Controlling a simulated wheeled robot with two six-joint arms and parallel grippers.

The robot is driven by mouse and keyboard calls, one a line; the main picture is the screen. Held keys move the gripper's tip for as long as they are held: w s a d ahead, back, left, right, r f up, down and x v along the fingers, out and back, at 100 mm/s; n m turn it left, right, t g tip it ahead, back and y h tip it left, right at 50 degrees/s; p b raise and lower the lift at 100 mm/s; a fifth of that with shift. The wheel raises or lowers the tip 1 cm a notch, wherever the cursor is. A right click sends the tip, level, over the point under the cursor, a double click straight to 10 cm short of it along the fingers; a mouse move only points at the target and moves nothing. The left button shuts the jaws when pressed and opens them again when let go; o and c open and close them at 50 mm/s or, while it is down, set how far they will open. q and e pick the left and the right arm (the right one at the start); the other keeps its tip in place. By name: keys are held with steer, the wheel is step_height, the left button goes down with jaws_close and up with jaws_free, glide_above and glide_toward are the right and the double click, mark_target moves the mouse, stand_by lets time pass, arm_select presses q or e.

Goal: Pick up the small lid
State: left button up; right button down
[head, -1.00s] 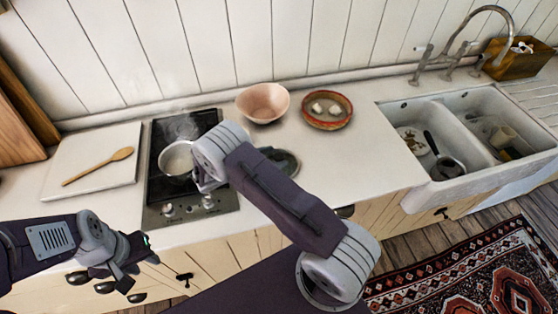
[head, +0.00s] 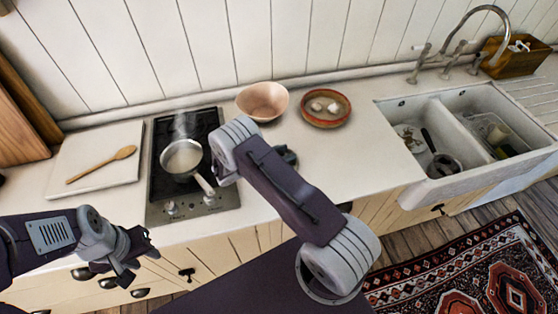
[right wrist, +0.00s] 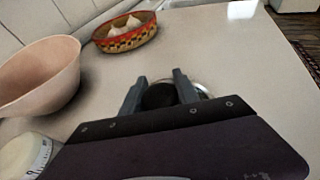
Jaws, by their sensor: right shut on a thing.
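The small lid shows in the right wrist view by its dark round knob (right wrist: 160,96) and a bit of its shiny rim behind. My right gripper (right wrist: 158,84) has a finger on each side of the knob and is shut on it. The rest of the lid is hidden behind the gripper body. In the head view my right arm covers most of the lid, and I cannot tell whether it is off the counter. My left gripper (head: 143,252) hangs empty in front of the counter edge at the left; its finger gap is unclear.
A steaming pan (head: 182,158) stands on the hob (head: 160,190). A pink bowl (head: 262,101) and a patterned dish (head: 326,108) stand behind my right gripper. A wooden spoon (head: 103,164) lies on a white board. Counter left of the sink (head: 450,180) is clear.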

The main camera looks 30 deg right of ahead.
steer(key=shift+r, duration=0.35)
step_height(320, 180, up, 3)
steer(key=shift+w+f+b, duration=0.1)
steer(key=shift+f+b, duration=0.05)
steer(key=shift+b, duration=0.3)
steer(key=s+d+r+b, duration=0.1)
steer(key=s+d+r, duration=0.4)
steer(key=s, duration=0.5)
step_height(320, 180, up, 3)
steer(key=shift+s+f, duration=0.2)
steer(key=shift+s, duration=0.2)
